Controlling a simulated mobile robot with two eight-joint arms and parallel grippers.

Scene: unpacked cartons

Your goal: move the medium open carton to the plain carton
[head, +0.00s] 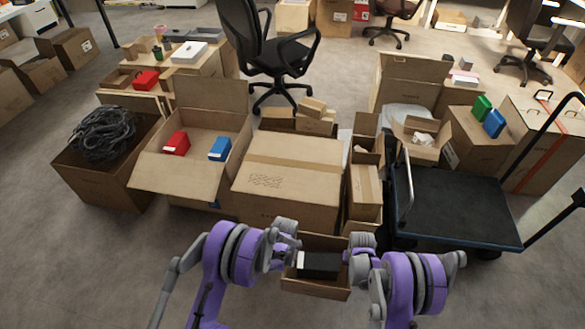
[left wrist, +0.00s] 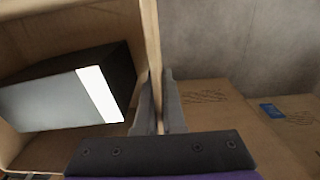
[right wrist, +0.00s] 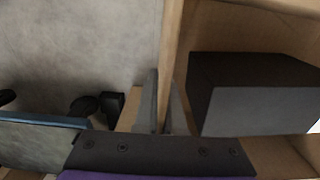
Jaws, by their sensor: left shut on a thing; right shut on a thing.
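A small open carton (head: 314,289) with a black box (head: 318,264) inside is between my two arms at the bottom middle of the head view. My left gripper (head: 291,254) is shut on its left wall, and my right gripper (head: 349,254) is shut on its right wall. In the left wrist view the fingers (left wrist: 158,105) pinch the carton wall (left wrist: 151,35); the right wrist view shows the same grip (right wrist: 166,105). A large closed carton (head: 290,167) stands just beyond. I cannot tell for sure which carton is the plain one.
An open carton (head: 150,170) with red and blue boxes and a carton of black cables (head: 90,185) stand left. Narrow cartons (head: 364,190) stand between cart and closed carton. Bare floor lies at lower left.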

